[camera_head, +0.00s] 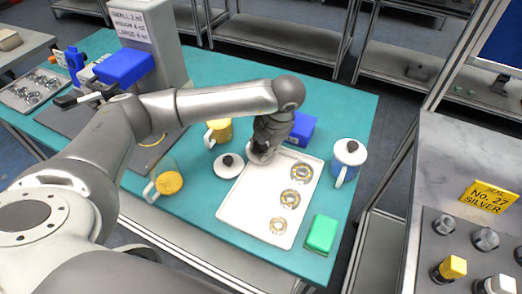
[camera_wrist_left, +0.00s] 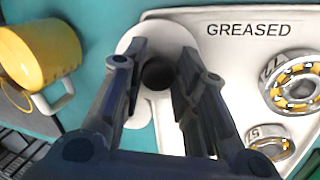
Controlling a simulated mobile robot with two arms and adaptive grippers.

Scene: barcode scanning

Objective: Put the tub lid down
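The white tub lid (camera_head: 228,166) with a black knob lies flat at the left edge of the white tray, beside it or slightly over its rim; I cannot tell which. My left gripper (camera_head: 262,158) is just right of the lid in the head view, pointing down. In the left wrist view its two dark fingers (camera_wrist_left: 162,55) stand apart, with the lid's knob (camera_wrist_left: 157,75) in the gap between them. The fingers look open and do not visibly press on the knob. They hide parts of the lid's sides. My right gripper is not in view.
The tray (camera_head: 243,213) marked GREASED holds three bearings. Yellow mugs (camera_head: 218,132) (camera_head: 167,182) stand to the left. A lidded blue-and-white tub (camera_head: 349,158) stands at right, a green block (camera_head: 321,233) in front, a blue box (camera_head: 301,128) behind. Bare teal table lies behind the tub.

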